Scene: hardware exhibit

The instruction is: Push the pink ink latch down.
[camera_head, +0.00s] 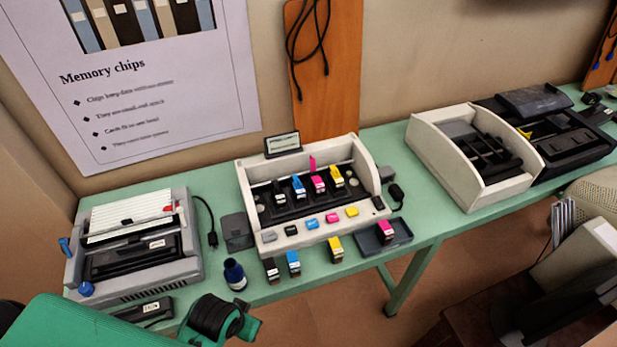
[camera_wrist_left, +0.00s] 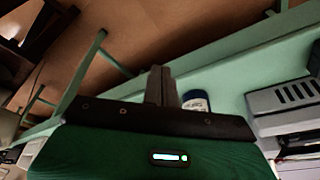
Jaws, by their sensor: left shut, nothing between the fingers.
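The printer (camera_head: 318,232), a cream open housing, stands mid-table with several ink cartridges in a black carriage. A pink latch (camera_head: 312,162) stands upright behind the pink cartridge (camera_head: 319,183); the other slots show no such raised latch. A pink button (camera_head: 332,217) is on the front panel. My left arm comes in at the lower left of the head view, in front of the printer and well short of the latch. My left gripper (camera_wrist_left: 161,84) shows shut and empty in the left wrist view. My right gripper is not in view.
Several loose cartridges (camera_head: 293,262) stand before the printer. A tray (camera_head: 402,231) holds a pink cartridge. Another machine (camera_head: 138,245) is at left, and a white housing (camera_head: 440,165) at right.

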